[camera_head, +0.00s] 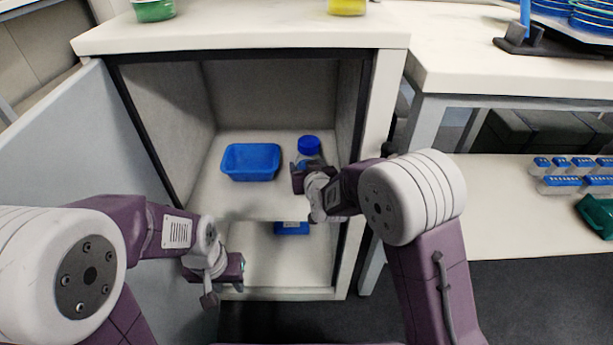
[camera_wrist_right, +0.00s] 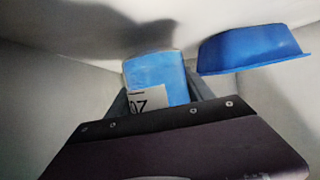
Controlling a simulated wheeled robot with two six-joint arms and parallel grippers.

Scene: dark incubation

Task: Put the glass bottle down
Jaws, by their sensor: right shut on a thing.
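The glass bottle (camera_head: 309,160) has a blue cap and stands upright inside the open cabinet, at or just above the upper shelf (camera_head: 255,205). My right gripper (camera_head: 307,172) is shut on it; its fingers hide the lower body in the head view. In the right wrist view the bottle (camera_wrist_right: 158,80) shows as a blue body with a white label between the fingers. I cannot tell whether its base touches the shelf. My left gripper (camera_head: 224,288) is empty, low in front of the cabinet, with its fingers apart.
A blue tray (camera_head: 250,162) sits on the shelf left of the bottle and also shows in the right wrist view (camera_wrist_right: 250,50). A small blue item (camera_head: 291,229) lies on the lower level. The cabinet door (camera_head: 75,140) stands open at left. The shelf front is clear.

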